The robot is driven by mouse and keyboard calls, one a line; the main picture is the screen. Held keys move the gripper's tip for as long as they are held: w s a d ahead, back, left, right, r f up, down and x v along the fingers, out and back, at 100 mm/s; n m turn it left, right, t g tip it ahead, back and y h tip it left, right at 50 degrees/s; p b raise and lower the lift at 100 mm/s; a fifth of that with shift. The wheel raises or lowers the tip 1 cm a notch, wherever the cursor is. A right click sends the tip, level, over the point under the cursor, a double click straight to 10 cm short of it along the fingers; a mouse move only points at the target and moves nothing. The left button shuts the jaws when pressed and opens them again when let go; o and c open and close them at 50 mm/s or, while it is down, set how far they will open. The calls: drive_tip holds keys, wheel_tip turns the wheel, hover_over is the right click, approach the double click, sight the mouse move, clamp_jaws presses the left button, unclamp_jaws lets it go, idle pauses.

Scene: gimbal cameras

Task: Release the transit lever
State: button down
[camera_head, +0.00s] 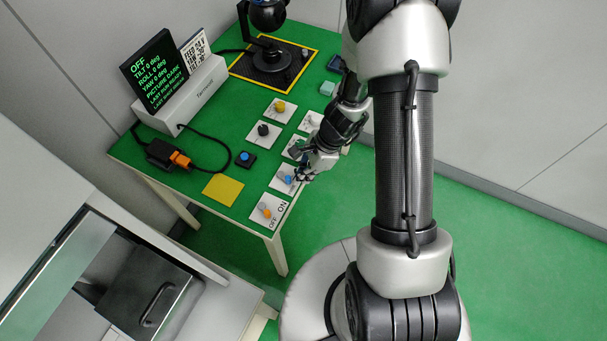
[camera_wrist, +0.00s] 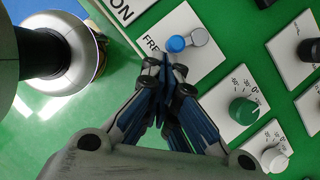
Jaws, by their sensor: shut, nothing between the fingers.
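The transit lever, with a blue end (camera_wrist: 176,44) and a grey pivot (camera_wrist: 200,37), is on a white plate (camera_wrist: 187,20). Its blue end points left in the wrist view, beside letters reading "FRE"; my fingers cover the rest of the label. In the head view the blue lever end (camera_head: 289,179) shows on its plate near the table's right edge. My gripper (camera_wrist: 168,65) is shut and empty, its tips just below the blue end in the wrist view. I cannot tell whether they touch it. It also shows in the head view (camera_head: 299,177).
An orange lever (camera_head: 265,209) marked ON and OFF sits nearest the table corner. A green dial (camera_wrist: 243,110) and a white knob (camera_wrist: 274,158) lie right of my fingers. A screen (camera_head: 160,72) reads OFF and PICTURE DARK. A gimbal camera (camera_head: 270,55) stands at the back.

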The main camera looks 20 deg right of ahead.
drive_tip(key=shift+w, duration=0.15)
drive_tip(key=shift+w+a+p, duration=0.2)
drive_tip(key=shift+w+p, duration=0.2)
drive_tip(key=shift+w, duration=0.2)
drive_tip(key=s+p+v, duration=0.1)
drive_tip(key=p+v, duration=0.7)
drive_tip(key=v, duration=0.2)
drive_tip(key=shift+a, duration=0.1)
idle(0.4)
